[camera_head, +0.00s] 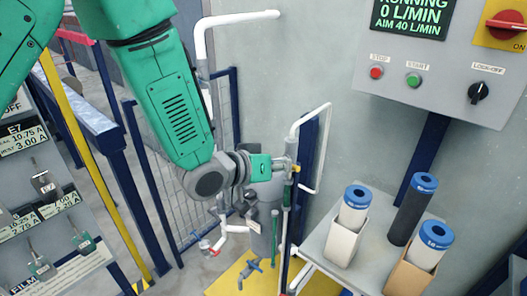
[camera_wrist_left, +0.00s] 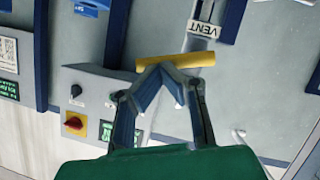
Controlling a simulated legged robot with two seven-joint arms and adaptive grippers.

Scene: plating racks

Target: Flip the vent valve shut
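The vent valve's yellow lever (camera_wrist_left: 190,60) lies crosswise to its grey pipe in the left wrist view, just below the white VENT label (camera_wrist_left: 202,28). In the head view only a small yellow bit of the lever (camera_head: 295,169) shows beside the upright pipe. My left gripper (camera_wrist_left: 162,71) has its fingertips drawn together in a peak against or very near the lever's middle; exact contact is unclear. In the head view the left gripper (camera_head: 283,166) reaches the pipe from the left, its fingers mostly hidden. My right gripper is in neither view.
A grey control box (camera_head: 440,65) hangs on the wall at the right. Below it, a grey shelf (camera_head: 315,245) carries several blue-capped cylinders. A grey tank (camera_head: 262,240) with other valves stands below my left gripper. A blue mesh fence (camera_head: 170,190) is behind my arm.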

